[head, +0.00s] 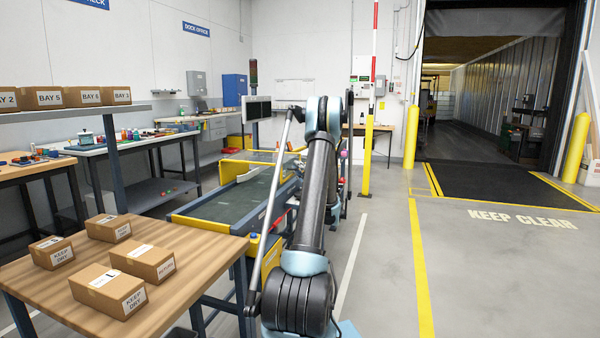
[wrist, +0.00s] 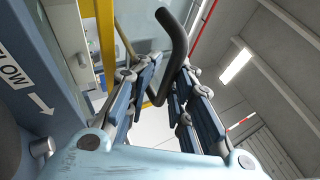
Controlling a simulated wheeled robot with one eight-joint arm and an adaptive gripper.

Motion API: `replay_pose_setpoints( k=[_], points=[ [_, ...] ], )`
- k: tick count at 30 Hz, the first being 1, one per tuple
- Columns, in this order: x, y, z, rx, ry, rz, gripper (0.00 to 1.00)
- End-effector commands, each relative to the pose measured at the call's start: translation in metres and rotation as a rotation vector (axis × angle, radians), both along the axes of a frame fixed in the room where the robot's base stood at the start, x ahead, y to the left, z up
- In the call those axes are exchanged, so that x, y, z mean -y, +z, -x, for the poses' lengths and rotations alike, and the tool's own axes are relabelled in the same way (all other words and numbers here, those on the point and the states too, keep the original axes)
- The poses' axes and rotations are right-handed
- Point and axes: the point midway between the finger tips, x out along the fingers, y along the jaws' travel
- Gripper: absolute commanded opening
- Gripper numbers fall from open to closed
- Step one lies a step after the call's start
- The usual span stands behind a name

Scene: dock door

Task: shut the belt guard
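The conveyor (head: 240,195) has a dark belt in a yellow and blue frame, and it stands left of my arm in the head view. What looks like the belt guard, a clear panel with yellow edging (head: 238,170), is over its far part. My arm covers part of it, so how far it stands open is unclear. My gripper is hidden behind my arm in the head view. In the wrist view, my gripper (wrist: 165,80) has its fingers drawn close together on a dark bent handle (wrist: 176,42). The handle passes between the fingers. Its join to the guard is not clear.
A wooden table (head: 190,262) with several cartons stands at the front left, close to the conveyor. A yellow bar (wrist: 106,45) rises beside the left finger in the wrist view. A red-and-white pole with a yellow base (head: 367,160) stands beyond my arm. The floor at right is clear.

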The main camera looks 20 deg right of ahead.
Motion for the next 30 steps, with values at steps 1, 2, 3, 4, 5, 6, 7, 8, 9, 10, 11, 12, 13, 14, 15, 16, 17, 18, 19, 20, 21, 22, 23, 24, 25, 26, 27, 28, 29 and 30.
replay_pose_setpoints(
  k=[1,2,3,4,5,6,7,8,9,10,11,12,13,14,15,16,17,18,19,20,21,22,23,24,25,26,27,28,29,30],
  points=[
    [-0.001,0.000,0.000,0.000,0.002,0.001,0.18],
    [-0.001,0.000,0.000,0.000,0.002,0.000,0.18],
    [-0.001,0.000,0.001,0.001,0.002,0.001,0.18],
    [0.000,-0.001,0.002,0.001,0.002,0.001,0.18],
    [0.001,-0.002,0.003,0.001,0.002,0.001,0.18],
    [0.002,-0.003,0.006,0.001,0.002,0.001,0.18],
    [0.004,-0.005,0.008,0.001,0.000,0.001,0.18],
    [0.005,-0.007,0.011,0.001,0.000,0.001,0.18],
    [0.007,-0.010,0.016,0.000,0.000,0.001,0.18],
    [0.010,-0.012,0.020,0.000,0.000,0.001,0.18],
    [0.012,-0.015,0.024,0.001,-0.002,0.000,0.18],
    [0.015,-0.019,0.030,0.001,-0.002,0.000,0.18],
    [0.017,-0.022,0.035,0.001,-0.002,0.000,0.18],
    [0.020,-0.025,0.040,0.001,-0.002,0.000,0.18],
    [0.023,-0.029,0.046,0.001,-0.003,0.000,0.18],
    [0.025,-0.032,0.051,0.001,-0.003,0.000,0.18],
    [0.027,-0.035,0.055,0.001,-0.003,0.000,0.18],
    [0.030,-0.039,0.061,0.000,-0.001,0.000,0.18],
    [0.032,-0.042,0.065,0.000,-0.002,0.000,0.18],
    [0.034,-0.044,0.069,0.000,-0.002,0.000,0.18],
    [0.036,-0.047,0.074,0.000,-0.002,0.000,0.18],
    [0.037,-0.049,0.077,-0.001,-0.002,0.001,0.18],
    [0.039,-0.051,0.080,-0.001,-0.001,0.001,0.18],
    [0.041,-0.053,0.084,-0.001,-0.001,0.001,0.18],
    [0.042,-0.055,0.086,-0.001,-0.001,0.001,0.18],
    [0.043,-0.056,0.088,-0.001,-0.001,0.001,0.18],
    [0.044,-0.058,0.090,-0.001,-0.001,0.000,0.18],
    [0.044,-0.058,0.091,-0.001,-0.001,0.000,0.18],
    [0.045,-0.059,0.092,-0.001,-0.001,0.000,0.18],
    [0.045,-0.060,0.093,-0.002,0.000,-0.001,0.18]
  ],
)
